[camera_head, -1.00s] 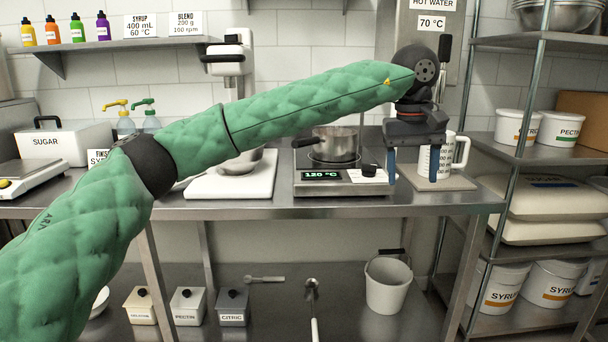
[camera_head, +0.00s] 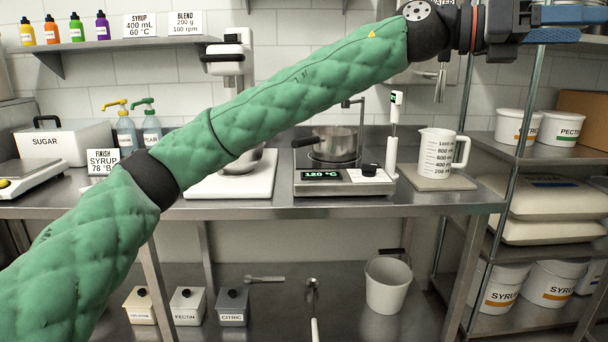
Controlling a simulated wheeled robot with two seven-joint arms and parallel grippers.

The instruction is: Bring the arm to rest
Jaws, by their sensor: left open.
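My left arm, in a green quilted sleeve, crosses the head view from the lower left to the top right. My left gripper (camera_head: 556,25) is at the top right, turned sideways with its blue fingers pointing right. It is open, with nothing seen between the fingers, and it is partly cut by the picture's edge. It is above and to the right of the counter, in front of the metal rack. My right gripper is not in view.
A pot (camera_head: 335,143) sits on a hot plate (camera_head: 340,180) reading 120 °C. A measuring jug (camera_head: 438,155) stands on a mat to its right. The metal rack (camera_head: 530,160) holds tubs and sacks. A sugar bin (camera_head: 62,145) and pump bottles stand at the left.

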